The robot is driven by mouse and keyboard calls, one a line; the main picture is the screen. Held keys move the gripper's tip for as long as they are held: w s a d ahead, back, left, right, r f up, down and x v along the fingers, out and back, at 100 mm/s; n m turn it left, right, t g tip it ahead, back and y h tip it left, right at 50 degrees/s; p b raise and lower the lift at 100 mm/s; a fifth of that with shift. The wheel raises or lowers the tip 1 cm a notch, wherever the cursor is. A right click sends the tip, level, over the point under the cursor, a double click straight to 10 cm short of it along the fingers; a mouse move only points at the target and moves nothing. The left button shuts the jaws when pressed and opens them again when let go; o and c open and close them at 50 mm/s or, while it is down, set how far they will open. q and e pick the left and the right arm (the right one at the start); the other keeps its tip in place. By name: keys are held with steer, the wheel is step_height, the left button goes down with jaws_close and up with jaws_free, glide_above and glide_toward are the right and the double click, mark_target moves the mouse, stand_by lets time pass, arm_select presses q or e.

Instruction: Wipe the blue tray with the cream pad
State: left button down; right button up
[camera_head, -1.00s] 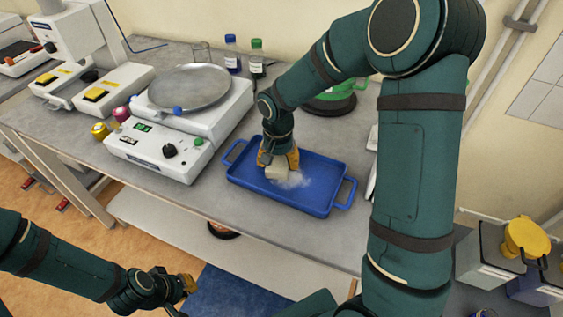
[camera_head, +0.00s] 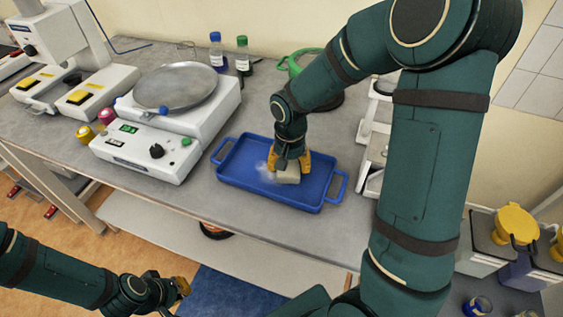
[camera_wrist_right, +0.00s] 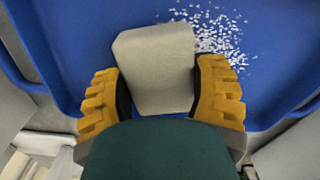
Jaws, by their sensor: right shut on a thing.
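The blue tray (camera_head: 235,179) lies on the grey bench and also fills much of the right wrist view (camera_wrist_right: 75,35). My right gripper (camera_head: 289,165) is over the tray's right half, pointing down, shut on the cream pad (camera_head: 289,176). In the right wrist view the pad (camera_wrist_right: 155,70) sits between the yellow fingers (camera_wrist_right: 160,95). The pad is low at the tray floor; exact contact is hard to tell. White powder (camera_head: 265,171) lies left of the pad, and its grains (camera_wrist_right: 218,38) show beside it. My left gripper (camera_head: 183,287) hangs low, away from the bench; its jaw opening is unclear.
A white balance-like device (camera_head: 155,150) with a round metal pan (camera_head: 175,85) stands left of the tray. Two capped bottles (camera_head: 242,55) and a green-handled object (camera_head: 300,62) stand behind. White equipment (camera_head: 374,140) stands close to the tray's right.

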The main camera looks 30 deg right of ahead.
mark_target(264, 171)
steer(key=shift+s+a+b, duration=0.3)
steer(key=shift+s+a, duration=0.55)
steer(key=shift+a, duration=0.05)
steer(key=shift+w+a+f, duration=0.1)
steer(key=shift+w+a, duration=0.8)
steer(key=shift+w, duration=0.3)
steer(key=shift+w+a, duration=1)
steer(key=shift+w, duration=0.3)
steer(key=shift+s+d, duration=1)
steer(key=shift+s, duration=0.25)
steer(key=shift+s+d, duration=0.95)
steer(key=shift+s, duration=0.3)
steer(key=shift+r, duration=0.2)
steer(key=shift+r+p, duration=2.1)
steer(key=shift+r, duration=0.9)
steer(key=shift+r, duration=0.1)
